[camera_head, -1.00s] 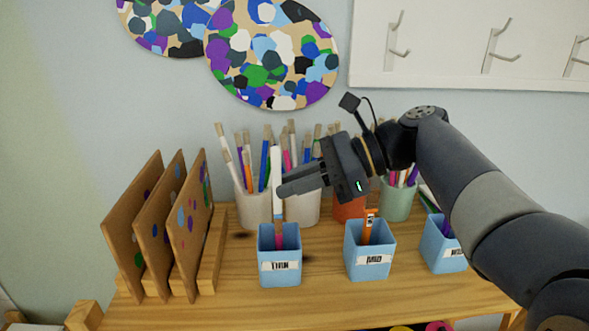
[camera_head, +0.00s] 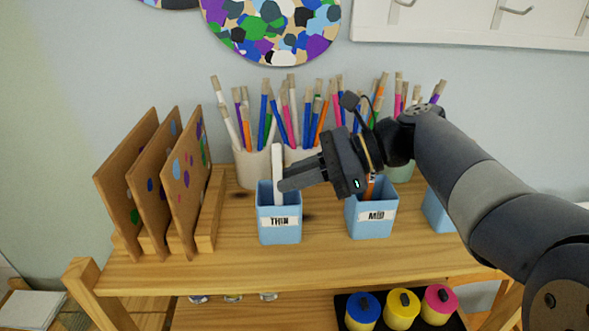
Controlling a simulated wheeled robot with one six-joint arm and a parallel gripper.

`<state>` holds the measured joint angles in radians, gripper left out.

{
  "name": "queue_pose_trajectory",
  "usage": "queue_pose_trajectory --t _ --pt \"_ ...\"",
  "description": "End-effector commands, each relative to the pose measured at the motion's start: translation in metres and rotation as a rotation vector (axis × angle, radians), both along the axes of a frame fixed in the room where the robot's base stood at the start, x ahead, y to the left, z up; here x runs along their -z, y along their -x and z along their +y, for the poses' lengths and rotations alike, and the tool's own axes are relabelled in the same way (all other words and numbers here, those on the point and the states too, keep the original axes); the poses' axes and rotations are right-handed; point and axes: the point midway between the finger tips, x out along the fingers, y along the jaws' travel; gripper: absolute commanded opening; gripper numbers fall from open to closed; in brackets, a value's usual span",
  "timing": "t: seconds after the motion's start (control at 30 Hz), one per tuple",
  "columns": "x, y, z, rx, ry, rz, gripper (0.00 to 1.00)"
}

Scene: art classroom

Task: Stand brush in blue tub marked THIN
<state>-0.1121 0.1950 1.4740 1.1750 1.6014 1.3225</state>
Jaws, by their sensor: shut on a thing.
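The blue tub marked THIN (camera_head: 280,235) stands on the wooden shelf top, left of the blue tub marked MID (camera_head: 374,228). My gripper (camera_head: 284,184) reaches in from the right, at the THIN tub's rim, and is shut on a brush (camera_head: 277,160) with a white upper part. The brush is roughly upright, and its lower part is inside the tub's opening. The gripper and the tub's front wall hide part of it. I cannot tell whether it touches the tub's floor.
Cups of brushes (camera_head: 254,168) stand behind the tubs. A wooden rack (camera_head: 211,215) with several painted boards stands to the left. A third blue tub (camera_head: 437,212) is partly behind my arm. Paint pots (camera_head: 401,310) sit on the lower shelf. The front shelf strip is clear.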

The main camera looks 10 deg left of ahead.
Motion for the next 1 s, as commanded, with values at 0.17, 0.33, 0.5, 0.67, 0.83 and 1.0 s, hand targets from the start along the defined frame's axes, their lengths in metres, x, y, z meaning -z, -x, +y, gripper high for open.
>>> queue_pose_trajectory --t 0.17,0.33,0.5,0.67,0.83,1.0 --pt "0.0051 0.0006 -0.0001 0.0 0.0 -0.001 0.0" --pt "0.0055 0.0007 -0.0002 0.0 0.0 -0.001 0.0" --pt "0.0054 0.0007 -0.0002 0.0 0.0 -0.001 0.15" --pt "0.0054 0.0007 -0.0002 0.0 0.0 -0.001 0.28" --pt "0.0054 0.0007 -0.0002 0.0 0.0 -0.001 0.38" --pt "0.0051 0.0008 -0.0002 0.0 0.0 -0.001 0.38"
